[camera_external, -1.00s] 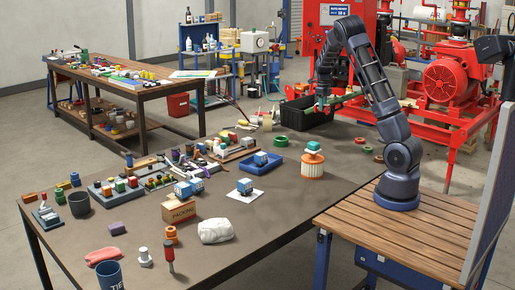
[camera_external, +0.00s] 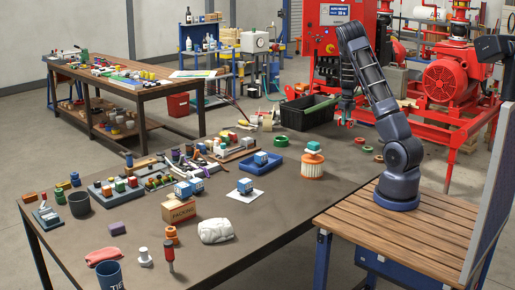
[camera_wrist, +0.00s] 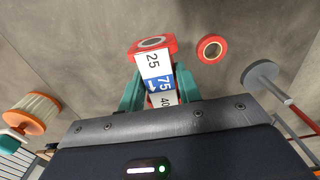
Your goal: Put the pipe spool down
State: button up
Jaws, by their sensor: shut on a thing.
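The pipe spool (camera_wrist: 158,78) is in the wrist view, between the two teal fingers of my gripper (camera_wrist: 161,90). It has a red flanged end with a dark opening and a white body with a blue band, marked 25, 75 and 40. My gripper is shut on it. Its near end is hidden by the wrist housing. In the external view my gripper (camera_external: 346,121) hangs pointing down near the far right edge of the grey table (camera_external: 300,210). The spool is too small there to tell its gap from the table top.
A red ring (camera_wrist: 212,49) lies beside the spool, with a grey disc on a rod (camera_wrist: 262,75) to the right. An orange-and-white filter (camera_external: 312,168) stands on the table, left of my gripper. A black crate (camera_external: 307,118) is behind. Bare grey surface surrounds the ring.

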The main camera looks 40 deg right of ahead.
notch_tip(320, 180, down, 11)
jog(key=shift+r, duration=0.15)
dwell(0.4)
jog(key=shift+f, duration=0.2)
jog(key=o, duration=1.2)
jog(key=shift+c, duration=0.2)
jog(key=shift+r, duration=0.1)
